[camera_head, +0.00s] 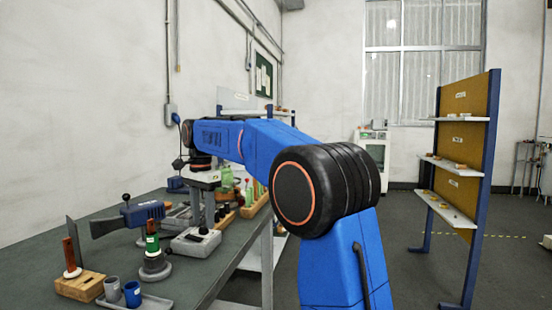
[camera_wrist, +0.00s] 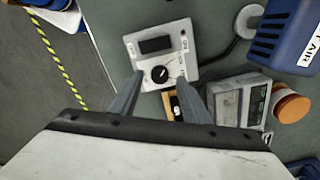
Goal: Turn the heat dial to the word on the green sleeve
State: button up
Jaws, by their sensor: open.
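The heat dial (camera_wrist: 159,74) is a round black knob with a small pale mark on the white control box (camera_wrist: 183,66), which also has a dark display. Small labels stand around the dial, too small to read. My gripper (camera_wrist: 160,77) is open in the wrist view, its two grey fingers reaching toward the dial, one on each side of it. I cannot tell whether they touch it. In the head view the green sleeve (camera_head: 152,243) is around an upright red-topped handle on a dark round base. Its word cannot be read.
A blue tool marked AIR (camera_wrist: 287,30) and a grey box (camera_wrist: 240,101) with an orange-topped jar (camera_wrist: 291,106) are to the right. Floor shows left in the wrist view.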

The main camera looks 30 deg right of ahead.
aim_at(203, 227)
notch_tip(203, 227, up, 15)
jog(key=s+d+r+n, duration=0.1)
jog(key=s+d+n, duration=0.3)
jog(key=d+n, duration=0.6)
jog(key=s+d+r+n, duration=0.2)
jog(key=s+d+n, duration=0.3)
jog(key=n, duration=1.5)
jog(key=shift+d, duration=2.75)
jog(key=shift+s, duration=0.1)
